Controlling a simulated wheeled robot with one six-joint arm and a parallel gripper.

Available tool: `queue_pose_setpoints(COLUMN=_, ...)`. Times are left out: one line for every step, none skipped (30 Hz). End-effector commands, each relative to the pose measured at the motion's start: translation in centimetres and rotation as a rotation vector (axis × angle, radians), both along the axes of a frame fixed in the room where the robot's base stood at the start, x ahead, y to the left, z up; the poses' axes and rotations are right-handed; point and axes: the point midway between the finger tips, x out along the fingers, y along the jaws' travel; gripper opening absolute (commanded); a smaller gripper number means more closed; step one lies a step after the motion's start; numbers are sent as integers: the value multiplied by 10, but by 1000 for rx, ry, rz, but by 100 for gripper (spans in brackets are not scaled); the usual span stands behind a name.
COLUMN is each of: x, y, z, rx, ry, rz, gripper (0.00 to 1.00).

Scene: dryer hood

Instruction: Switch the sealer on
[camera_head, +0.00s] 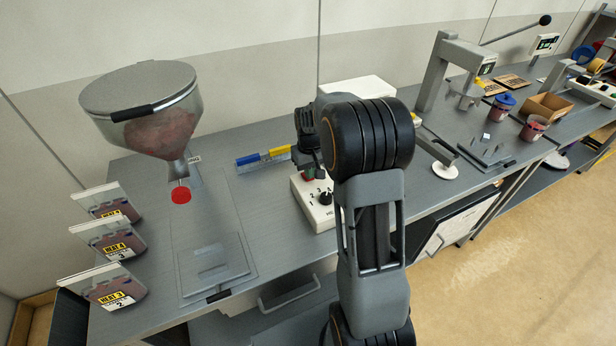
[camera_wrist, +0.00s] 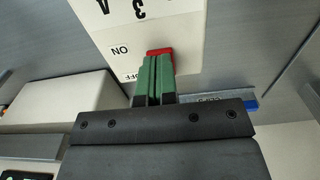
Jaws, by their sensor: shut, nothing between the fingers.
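The sealer is a white box (camera_head: 318,216) with a black dial (camera_head: 325,198) and printed numbers, standing mid-bench in the head view, partly hidden behind my arm. In the wrist view its white top panel (camera_wrist: 130,35) shows upside-down numbers, the word ON and a red switch (camera_wrist: 160,52). My gripper's green fingers (camera_wrist: 157,62) are shut with nothing between them. Their tips are at the red switch, overlapping its near edge in the picture; I cannot tell whether they touch it. In the head view my arm hides most of the gripper.
A hopper (camera_head: 140,105) with a red knob (camera_head: 181,195) stands on the left, beside several labelled bags (camera_head: 108,240). A grey press (camera_head: 440,70), tubs (camera_head: 533,127) and a cardboard box (camera_head: 549,106) stand on the right.

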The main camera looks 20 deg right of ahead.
Motion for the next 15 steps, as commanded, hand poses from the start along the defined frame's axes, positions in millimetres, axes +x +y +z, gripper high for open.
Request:
queue_pose_setpoints(x=0, y=0, z=-2, rx=0, ry=0, rz=0, gripper=0)
queue_pose_setpoints(x=0, y=0, z=-2, rx=0, ry=0, rz=0, gripper=0)
queue_pose_setpoints(x=0, y=0, z=-3, rx=0, ry=0, rz=0, gripper=0)
queue_pose_setpoints(x=0, y=0, z=-3, rx=0, ry=0, rz=0, gripper=0)
queue_pose_setpoints(x=0, y=0, z=-3, rx=0, ry=0, rz=0, gripper=0)
queue_pose_setpoints(x=0, y=0, z=-4, rx=0, ry=0, rz=0, gripper=0)
queue_pose_setpoints(x=0, y=0, z=-5, rx=0, ry=0, rz=0, gripper=0)
queue_pose_setpoints(x=0, y=0, z=-5, rx=0, ry=0, rz=0, gripper=0)
queue_pose_setpoints(x=0, y=0, z=-6, rx=0, ry=0, rz=0, gripper=0)
queue_pose_setpoints(x=0, y=0, z=-6, rx=0, ry=0, rz=0, gripper=0)
queue_pose_setpoints(x=0, y=0, z=-6, rx=0, ry=0, rz=0, gripper=0)
queue_pose_setpoints(x=0, y=0, z=-7, rx=0, ry=0, rz=0, gripper=0)
queue_pose_setpoints(x=0, y=0, z=-8, rx=0, ry=0, rz=0, gripper=0)
queue_pose_setpoints(x=0, y=0, z=-8, rx=0, ry=0, rz=0, gripper=0)
queue_pose_setpoints(x=0, y=0, z=-9, rx=0, ry=0, rz=0, gripper=0)
